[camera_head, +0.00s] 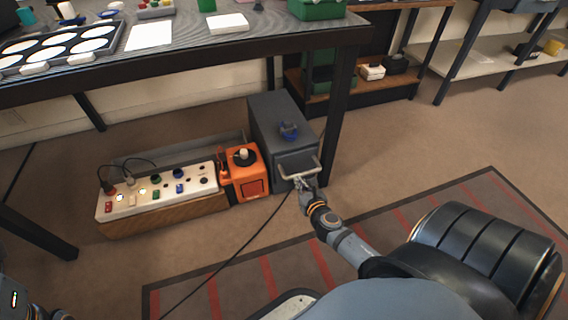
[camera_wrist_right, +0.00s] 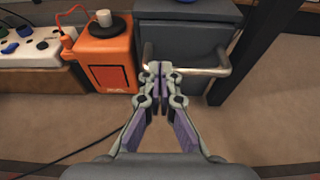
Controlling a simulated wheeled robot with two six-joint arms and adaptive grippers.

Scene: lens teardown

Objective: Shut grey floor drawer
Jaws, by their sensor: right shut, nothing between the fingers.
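The grey floor drawer unit (camera_head: 275,122) stands on the carpet under the table's right end, with a blue item on its top. Its front carries a pale bar handle (camera_head: 300,168); the handle also shows in the right wrist view (camera_wrist_right: 200,71). My right gripper (camera_head: 304,184) is at the handle's left part, its fingers shut together with nothing between them. In the right wrist view the right gripper (camera_wrist_right: 160,70) overlaps the handle; I cannot tell whether it touches. How far the drawer is open is hard to tell. My left gripper is not in view.
An orange box (camera_head: 245,172) stands directly left of the drawer unit, beside a white control panel (camera_head: 160,190) on a wooden base. A black cable crosses the floor. The table leg (camera_head: 339,120) is close on the right.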

